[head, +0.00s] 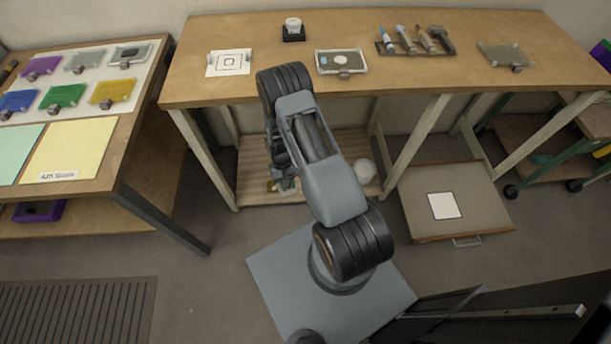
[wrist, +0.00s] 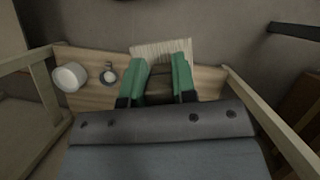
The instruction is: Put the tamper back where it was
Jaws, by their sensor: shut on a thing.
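My gripper shows in the wrist view as two green fingers (wrist: 161,82), shut on the dark handle of a brush-like thing. Its wide, pale, bristled part (wrist: 162,50) sticks out beyond the fingertips. In the wrist view, a small grey piece with a round base and a stem (wrist: 109,74) stands on the lower wooden shelf (wrist: 205,78), left of my gripper and apart from it. It looks like a tamper, but I cannot be sure. In the head view, my arm mostly hides the gripper, which is low at the shelf under the bench (head: 540,80).
A white pot (wrist: 69,77) stands on the shelf left of the grey piece; it also shows in the head view (head: 363,172). Pale bench legs (head: 418,142) flank the shelf. A rack of several tools (head: 415,48) lies on the bench. A low brown box (head: 480,212) is to the right.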

